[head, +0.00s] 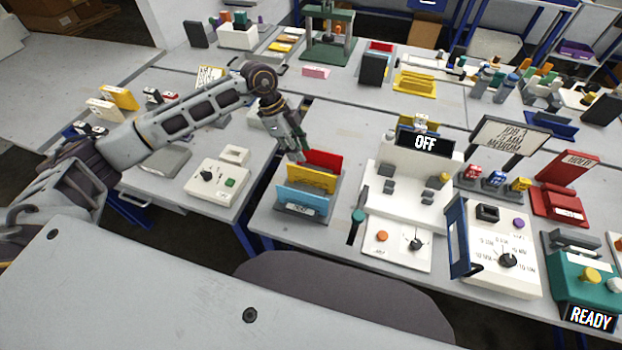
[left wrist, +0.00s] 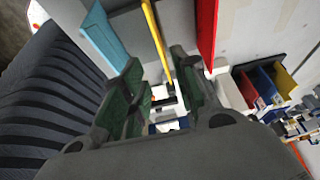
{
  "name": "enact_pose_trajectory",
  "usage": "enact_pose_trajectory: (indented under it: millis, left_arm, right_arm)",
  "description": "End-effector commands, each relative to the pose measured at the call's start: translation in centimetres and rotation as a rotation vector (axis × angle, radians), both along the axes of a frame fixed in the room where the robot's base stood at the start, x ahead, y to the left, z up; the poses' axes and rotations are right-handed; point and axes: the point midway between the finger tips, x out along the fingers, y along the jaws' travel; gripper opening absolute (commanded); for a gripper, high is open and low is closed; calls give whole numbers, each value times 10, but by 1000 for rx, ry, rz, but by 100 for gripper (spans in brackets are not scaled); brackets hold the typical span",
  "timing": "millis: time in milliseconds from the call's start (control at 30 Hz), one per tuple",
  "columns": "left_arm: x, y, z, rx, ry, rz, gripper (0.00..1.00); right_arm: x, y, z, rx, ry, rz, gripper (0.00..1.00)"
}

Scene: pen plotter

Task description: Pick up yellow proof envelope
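The yellow proof envelope (head: 312,178) stands upright in a grey rack, between a red one (head: 326,160) behind and a light blue one (head: 306,204) in front. My left gripper (head: 298,155) reaches down to the rack near the yellow envelope's upper edge. In the left wrist view the yellow envelope (left wrist: 153,38) shows edge-on as a thin strip between the two green-padded fingers (left wrist: 155,95). The fingers stand apart, with a visible gap beside the envelope. The blue envelope (left wrist: 104,38) and the red one (left wrist: 207,30) lie outside the fingers. My right gripper is not in view.
A white control box with a knob (head: 218,180) stands left of the rack. A dark seat (head: 345,290) is in front of the tables.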

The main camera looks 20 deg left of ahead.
Motion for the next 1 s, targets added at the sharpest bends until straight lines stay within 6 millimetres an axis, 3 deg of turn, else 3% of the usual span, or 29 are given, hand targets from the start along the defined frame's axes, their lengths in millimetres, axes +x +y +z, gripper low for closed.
enact_pose_trajectory:
  millis: [400,1000]
  left_arm:
    - [-1,-20,-45,-2,2,-1,29]
    - [-1,-24,-56,-1,1,1,29]
  right_arm:
    - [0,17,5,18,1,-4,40]
    - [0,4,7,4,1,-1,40]
